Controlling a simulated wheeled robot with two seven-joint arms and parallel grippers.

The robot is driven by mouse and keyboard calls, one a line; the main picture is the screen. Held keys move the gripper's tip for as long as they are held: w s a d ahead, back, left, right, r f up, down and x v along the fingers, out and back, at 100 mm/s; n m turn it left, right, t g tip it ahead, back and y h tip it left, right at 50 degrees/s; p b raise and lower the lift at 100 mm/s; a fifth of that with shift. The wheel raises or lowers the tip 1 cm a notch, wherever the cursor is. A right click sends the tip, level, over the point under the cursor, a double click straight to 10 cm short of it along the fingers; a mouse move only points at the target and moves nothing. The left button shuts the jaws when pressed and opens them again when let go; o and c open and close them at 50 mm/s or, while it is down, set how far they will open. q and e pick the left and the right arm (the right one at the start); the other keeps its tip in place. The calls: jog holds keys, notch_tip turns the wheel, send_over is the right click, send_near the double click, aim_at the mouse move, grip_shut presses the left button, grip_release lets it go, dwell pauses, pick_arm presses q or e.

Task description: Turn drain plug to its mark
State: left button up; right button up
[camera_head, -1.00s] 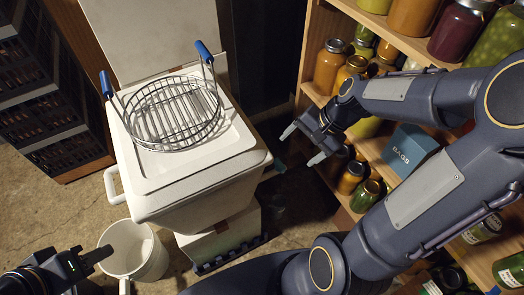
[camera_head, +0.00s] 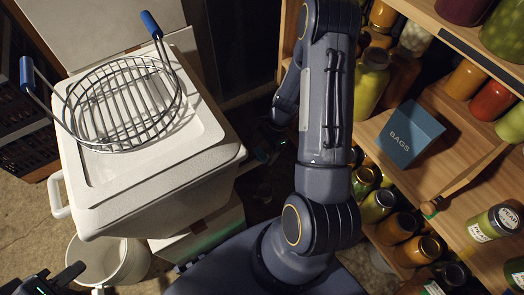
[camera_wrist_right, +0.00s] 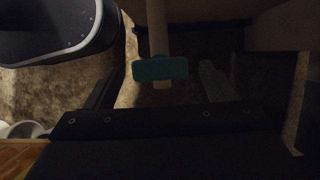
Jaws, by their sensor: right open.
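The drain plug appears to be the teal bar (camera_wrist_right: 160,68) on a pale stem in the right wrist view. My right gripper (camera_wrist_right: 161,78) is open, with one finger to either side of the teal bar and a gap on both sides. The white cooler (camera_head: 205,175) stands left of the arm. I cannot make out the mark. My left gripper (camera_head: 60,278) is partly in view at the bottom left, by a white bucket; its opening is unclear.
A wire basket (camera_head: 124,103) with blue handles sits on the cooler lid. The white bucket (camera_head: 106,262) stands on the floor in front of the cooler. Wooden shelves (camera_head: 455,105) with several jars and a blue BAGS box (camera_head: 408,134) stand close on the right.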

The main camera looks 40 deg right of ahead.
jog(key=shift+a+f, duration=0.25)
jog(key=shift+f, duration=0.3)
jog(key=c, duration=1)
